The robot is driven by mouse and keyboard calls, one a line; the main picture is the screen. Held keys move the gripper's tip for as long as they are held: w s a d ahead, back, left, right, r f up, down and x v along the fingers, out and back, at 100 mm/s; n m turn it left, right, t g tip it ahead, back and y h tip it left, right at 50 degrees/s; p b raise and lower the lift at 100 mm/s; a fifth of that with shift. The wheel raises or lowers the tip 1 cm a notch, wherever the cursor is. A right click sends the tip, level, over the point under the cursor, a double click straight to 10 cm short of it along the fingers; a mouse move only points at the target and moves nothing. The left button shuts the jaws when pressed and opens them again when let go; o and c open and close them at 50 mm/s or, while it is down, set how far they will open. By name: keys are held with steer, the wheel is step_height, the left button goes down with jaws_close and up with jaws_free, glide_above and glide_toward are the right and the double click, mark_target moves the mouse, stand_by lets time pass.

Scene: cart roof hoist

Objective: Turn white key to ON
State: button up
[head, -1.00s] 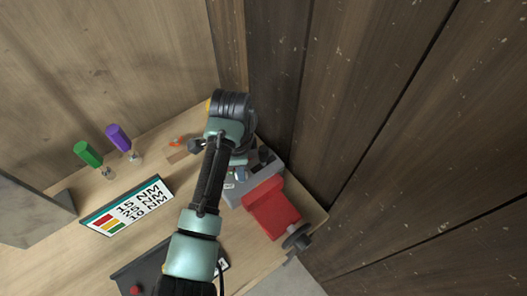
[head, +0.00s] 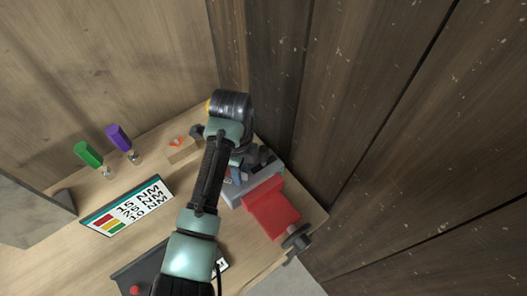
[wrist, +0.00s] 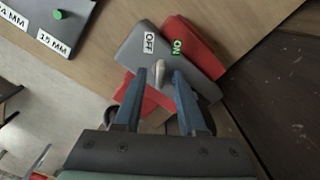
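In the wrist view a grey switch panel (wrist: 128,53) carries a black-lettered OFF label (wrist: 149,43) and a green ON label (wrist: 177,47). A small whitish key (wrist: 158,73) stands on the panel just below the labels. Which label it points to is hard to tell. My gripper (wrist: 159,78) is open, with one blue finger on each side of the key and a gap visible on both sides. In the head view my arm hides the key and most of my gripper; part of the grey panel (head: 235,197) shows.
A red vise-like part (head: 272,210) with a dark handle (head: 296,239) adjoins the panel. A green-handled tool (head: 88,154), a purple-handled tool (head: 119,138), a wooden block (head: 183,151) and a torque sign (head: 128,206) stand to the left. A dark wooden wall (head: 345,130) rises close on the right.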

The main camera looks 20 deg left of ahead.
step_height(320, 180, up, 7)
steer(key=p, duration=0.6)
steer(key=shift+r+p, duration=0.1)
steer(key=shift+p, duration=0.25)
